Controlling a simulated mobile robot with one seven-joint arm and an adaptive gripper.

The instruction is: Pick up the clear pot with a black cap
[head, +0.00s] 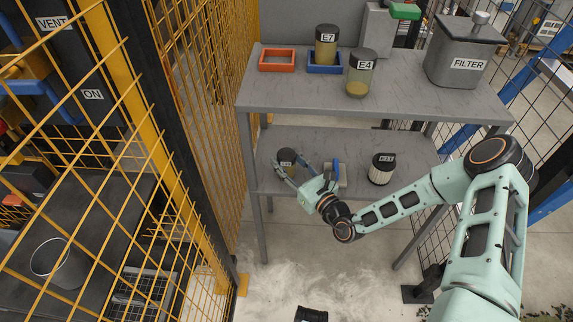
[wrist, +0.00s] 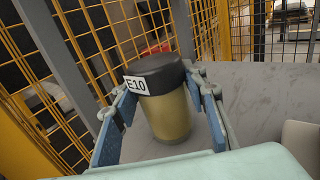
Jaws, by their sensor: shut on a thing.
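A clear pot with a black cap, labelled E10 (wrist: 165,115), stands between my gripper's blue-padded fingers in the wrist view. Its body shows yellowish contents. In the head view the same pot (head: 287,158) is at the left of the lower shelf, partly hidden by the fingers. My gripper (head: 291,170) is shut on it, one finger on each side. The pot looks close to upright. Whether its base touches the shelf is hard to tell.
A dark-capped white pot (head: 381,169) stands right on the lower shelf (head: 355,200). The upper shelf (head: 300,95) holds pots E7 (head: 325,48) and E4 (head: 360,75), an orange tray (head: 277,68), a blue tray (head: 312,70) and the FILTER canister (head: 462,68). Yellow mesh fencing (head: 205,120) stands left.

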